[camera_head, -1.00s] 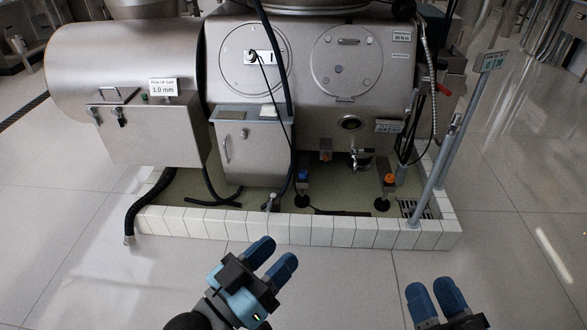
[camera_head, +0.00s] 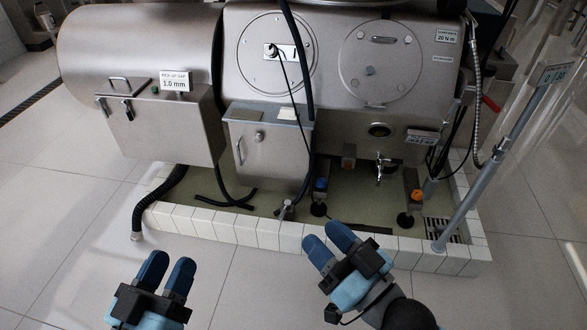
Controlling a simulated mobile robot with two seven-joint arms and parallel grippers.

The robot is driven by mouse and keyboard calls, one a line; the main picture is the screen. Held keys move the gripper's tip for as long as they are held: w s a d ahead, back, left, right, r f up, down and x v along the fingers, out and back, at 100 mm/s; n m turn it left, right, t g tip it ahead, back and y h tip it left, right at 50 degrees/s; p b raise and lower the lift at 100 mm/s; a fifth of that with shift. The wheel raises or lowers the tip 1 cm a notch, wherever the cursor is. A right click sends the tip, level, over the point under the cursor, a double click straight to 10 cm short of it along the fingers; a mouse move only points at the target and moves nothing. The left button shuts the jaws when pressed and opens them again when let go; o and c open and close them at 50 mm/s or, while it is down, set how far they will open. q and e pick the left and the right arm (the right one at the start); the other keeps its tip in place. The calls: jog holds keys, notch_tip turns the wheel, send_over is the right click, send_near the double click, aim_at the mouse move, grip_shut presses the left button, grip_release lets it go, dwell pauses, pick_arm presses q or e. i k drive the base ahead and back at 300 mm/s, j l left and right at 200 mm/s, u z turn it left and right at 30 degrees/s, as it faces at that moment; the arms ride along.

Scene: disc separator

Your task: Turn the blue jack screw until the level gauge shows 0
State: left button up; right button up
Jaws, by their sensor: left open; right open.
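The blue jack screw (camera_head: 320,184) stands upright at the front underside of the steel machine, above a round black foot (camera_head: 318,209) inside the tiled basin. An orange-topped one (camera_head: 416,196) stands to its right. I cannot pick out the level gauge with certainty; a small round window (camera_head: 380,130) is on the machine front, and its content is too small to read. My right gripper (camera_head: 328,238) is open and empty, in front of the basin's front edge and below the blue screw in the picture. My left gripper (camera_head: 167,272) is open and empty, over the floor at lower left.
The white tiled basin rim (camera_head: 270,232) runs along the front. A grey box (camera_head: 262,160) and a metal tap (camera_head: 380,172) flank the blue screw. A slanted pole (camera_head: 490,175) with a sign stands at right. A black hose (camera_head: 150,205) hangs over the left rim.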

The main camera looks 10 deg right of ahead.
aim_at(321, 182)
jog(key=i+l+u, duration=0.25)
jog(key=i+l, duration=0.15)
jog(key=l, duration=0.25)
jog(key=i+l+u, duration=0.1)
jog(key=l, duration=0.25)
jog(key=i+l, duration=0.25)
jog(key=l, duration=0.15)
jog(key=i+l, duration=0.25)
jog(key=l, duration=0.15)
